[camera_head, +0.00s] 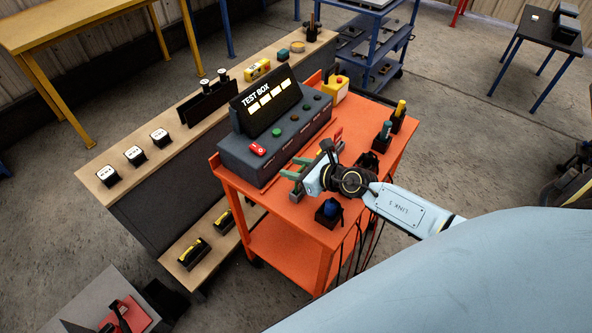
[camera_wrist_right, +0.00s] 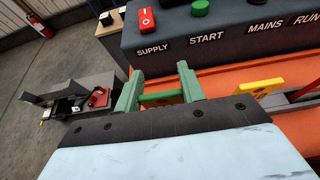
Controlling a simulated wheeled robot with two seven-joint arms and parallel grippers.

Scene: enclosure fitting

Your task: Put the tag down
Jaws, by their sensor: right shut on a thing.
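My right gripper (camera_head: 296,171) is over the orange cart, in front of the test box (camera_head: 275,130). In the right wrist view, its green fingers (camera_wrist_right: 160,92) are shut on a thin green and yellow piece (camera_wrist_right: 160,98), which seems to be the tag. It is mostly hidden by the fingers and the gripper body. I cannot tell whether it touches the cart top. A yellow piece with an opening (camera_wrist_right: 254,88) shows just right of the fingers. My left gripper is not in view.
The orange cart (camera_head: 283,236) carries a dark holder with a blue item (camera_head: 329,210), and other holders stand at its right. The test box has a red supply switch (camera_wrist_right: 146,20) and a green start button (camera_wrist_right: 200,8). A wooden-topped bench (camera_head: 119,195) stands left.

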